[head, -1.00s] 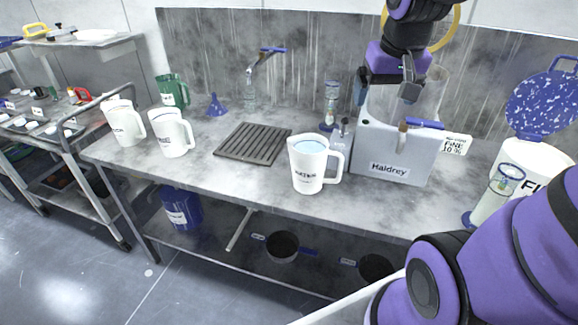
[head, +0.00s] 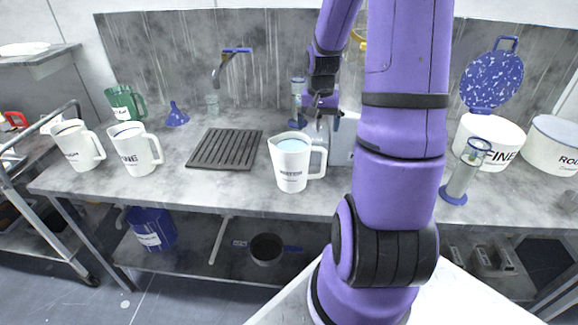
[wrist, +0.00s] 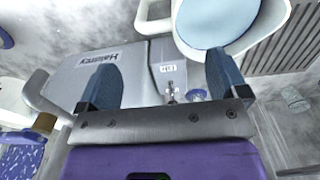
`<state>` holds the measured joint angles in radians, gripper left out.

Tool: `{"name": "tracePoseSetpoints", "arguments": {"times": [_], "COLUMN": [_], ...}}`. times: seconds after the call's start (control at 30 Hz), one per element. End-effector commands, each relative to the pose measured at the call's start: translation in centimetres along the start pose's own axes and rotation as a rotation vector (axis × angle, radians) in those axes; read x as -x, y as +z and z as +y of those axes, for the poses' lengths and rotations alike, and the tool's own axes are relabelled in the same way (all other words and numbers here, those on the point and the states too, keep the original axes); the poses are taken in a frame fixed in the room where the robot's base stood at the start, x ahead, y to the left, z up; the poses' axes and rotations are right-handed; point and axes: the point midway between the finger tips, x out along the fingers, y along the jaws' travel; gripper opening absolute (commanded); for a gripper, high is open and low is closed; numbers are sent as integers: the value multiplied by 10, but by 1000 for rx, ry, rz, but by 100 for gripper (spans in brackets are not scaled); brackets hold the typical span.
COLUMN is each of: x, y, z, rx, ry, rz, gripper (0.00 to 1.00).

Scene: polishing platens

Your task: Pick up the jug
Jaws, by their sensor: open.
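A white jug (head: 291,171) with dark print, holding pale blue liquid, stands upright on the grey bench, its handle to the right. In the wrist view the jug (wrist: 183,42) shows at the top, its liquid surface facing the camera. My gripper (head: 318,122) is above the bench, up and to the right of the jug, apart from it. In the wrist view my gripper (wrist: 163,78) has two spread blue-grey fingers with nothing held between them; the right finger overlaps the jug's near rim in the picture. Two other white jugs (head: 134,150) (head: 78,146) and a green jug (head: 122,104) stand at left.
The grey Haldrey box (wrist: 115,70) stands beside the jug, mostly behind my arm in the head view. A slotted drain plate (head: 224,149) lies left of the jug, below a tap (head: 226,65). A glass cylinder (head: 461,173) and FINE tub (head: 490,140) stand at right.

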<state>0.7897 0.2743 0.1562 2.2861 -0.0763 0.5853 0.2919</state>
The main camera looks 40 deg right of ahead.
Motion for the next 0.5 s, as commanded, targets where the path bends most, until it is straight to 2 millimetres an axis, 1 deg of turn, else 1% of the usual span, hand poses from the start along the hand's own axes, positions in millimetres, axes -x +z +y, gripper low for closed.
{"name": "tracePoseSetpoints", "arguments": {"times": [0.03,0.2,0.5], "x": [-9,-33,-53], "y": [1,1,3], "z": [0,0,2], "rx": [1,2,2], "ry": [1,1,1], "rz": [-6,-4,-4], "gripper": [92,92,92]}}
